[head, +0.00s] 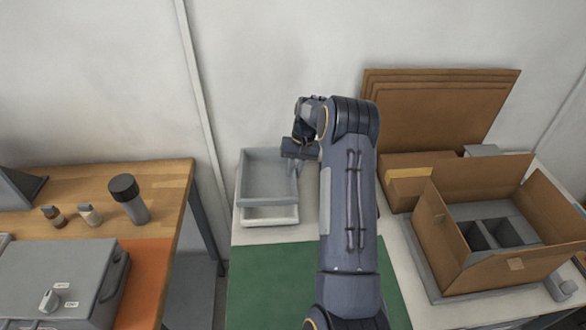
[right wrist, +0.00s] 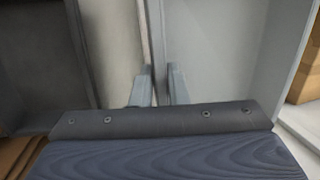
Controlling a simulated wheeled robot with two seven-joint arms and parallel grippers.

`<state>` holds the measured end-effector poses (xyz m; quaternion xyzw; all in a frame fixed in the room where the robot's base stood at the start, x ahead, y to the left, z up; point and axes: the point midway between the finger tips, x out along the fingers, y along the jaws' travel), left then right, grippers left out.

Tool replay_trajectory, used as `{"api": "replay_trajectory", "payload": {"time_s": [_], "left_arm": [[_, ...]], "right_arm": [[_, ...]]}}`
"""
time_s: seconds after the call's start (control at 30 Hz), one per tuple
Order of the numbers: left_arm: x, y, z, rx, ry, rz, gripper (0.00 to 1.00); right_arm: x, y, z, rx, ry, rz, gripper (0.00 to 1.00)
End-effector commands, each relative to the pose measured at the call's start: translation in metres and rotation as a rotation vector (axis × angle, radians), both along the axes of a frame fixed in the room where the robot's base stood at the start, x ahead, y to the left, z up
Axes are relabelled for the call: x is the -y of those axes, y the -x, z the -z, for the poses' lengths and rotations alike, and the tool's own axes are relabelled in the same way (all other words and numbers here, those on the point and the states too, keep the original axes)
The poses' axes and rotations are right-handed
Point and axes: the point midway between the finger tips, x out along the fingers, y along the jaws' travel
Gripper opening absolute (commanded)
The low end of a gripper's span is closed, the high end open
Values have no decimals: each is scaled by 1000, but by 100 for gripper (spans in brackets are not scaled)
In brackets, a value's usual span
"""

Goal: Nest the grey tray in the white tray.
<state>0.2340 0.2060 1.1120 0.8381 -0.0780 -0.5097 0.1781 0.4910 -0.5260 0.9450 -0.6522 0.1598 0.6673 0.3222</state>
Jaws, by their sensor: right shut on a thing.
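The grey tray (head: 265,181) is over the white tray (head: 270,217) at the back left of the white table in the head view. The white tray's front part shows below the grey tray; the rest is hidden. I cannot tell whether the two trays touch. My right gripper (head: 296,160) is at the grey tray's right side, partly hidden by its own arm. In the right wrist view its fingers (right wrist: 161,88) are shut on the grey tray's wall (right wrist: 156,45). The tray's inside (right wrist: 208,60) shows right of the fingers. My left gripper is not in view.
An open cardboard box (head: 462,235) with grey dividers stands right of my arm, with a closed box (head: 400,185) behind it. A green mat (head: 265,285) lies in front of the trays. A wooden bench (head: 160,185) with a dark cylinder (head: 128,197) is across a gap at left.

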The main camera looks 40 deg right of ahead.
Motion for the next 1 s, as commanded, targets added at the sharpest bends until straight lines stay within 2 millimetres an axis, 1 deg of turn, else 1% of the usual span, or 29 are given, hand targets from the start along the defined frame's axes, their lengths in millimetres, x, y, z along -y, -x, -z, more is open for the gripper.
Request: {"api": "replay_trajectory", "payload": {"time_s": [0.03,0.53,0.7,1.0], "left_arm": [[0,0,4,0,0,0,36],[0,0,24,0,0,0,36],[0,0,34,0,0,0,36],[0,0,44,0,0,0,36]], "right_arm": [[0,0,5,1,-1,0,0],[0,0,41,0,-1,0,0],[0,0,53,1,-1,0,0],[0,0,66,-1,-1,0,0]]}}
